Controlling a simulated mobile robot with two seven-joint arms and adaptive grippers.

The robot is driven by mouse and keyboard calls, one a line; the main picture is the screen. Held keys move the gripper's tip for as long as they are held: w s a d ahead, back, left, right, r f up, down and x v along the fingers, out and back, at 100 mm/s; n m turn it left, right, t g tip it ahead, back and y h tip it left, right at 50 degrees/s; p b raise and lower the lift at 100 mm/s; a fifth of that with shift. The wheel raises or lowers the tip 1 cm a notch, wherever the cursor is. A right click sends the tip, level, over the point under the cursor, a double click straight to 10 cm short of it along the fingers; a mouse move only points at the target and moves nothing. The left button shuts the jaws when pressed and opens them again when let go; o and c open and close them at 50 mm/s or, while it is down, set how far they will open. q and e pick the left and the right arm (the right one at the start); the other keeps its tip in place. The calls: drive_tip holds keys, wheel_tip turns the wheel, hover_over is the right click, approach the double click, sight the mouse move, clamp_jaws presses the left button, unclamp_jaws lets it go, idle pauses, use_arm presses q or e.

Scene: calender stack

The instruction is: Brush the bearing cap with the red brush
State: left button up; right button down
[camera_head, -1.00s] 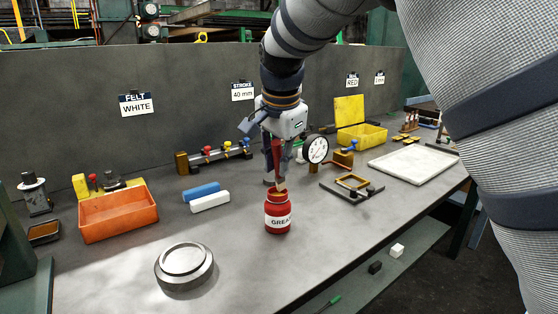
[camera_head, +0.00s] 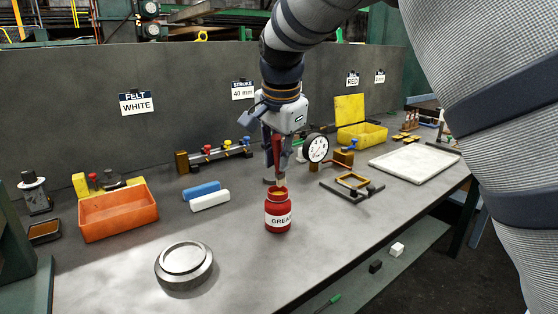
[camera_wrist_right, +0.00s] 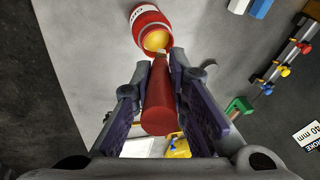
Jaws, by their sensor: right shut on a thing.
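The red brush (camera_head: 277,150) is held upright, bristles down, in my right gripper (camera_head: 276,165), and its handle fills the space between the fingers in the right wrist view (camera_wrist_right: 157,105). Its lower end is at the mouth of the red grease jar (camera_head: 278,216); I cannot tell whether the bristles touch the grease. The jar's open top with yellow grease shows in the right wrist view (camera_wrist_right: 155,38). The bearing cap (camera_head: 184,262), a round grey metal disc with a raised ring, lies at the front left of the bench. My left gripper is not in view.
Blue (camera_head: 202,190) and white (camera_head: 210,201) blocks lie behind and left of the jar. An orange bin (camera_head: 118,214) stands at the left. A dial gauge (camera_head: 316,148) is close to the right of my gripper. The bench between jar and cap is clear.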

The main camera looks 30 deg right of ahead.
drive_tip(key=shift+r, duration=3.05)
drive_tip(key=shift+f, duration=0.1)
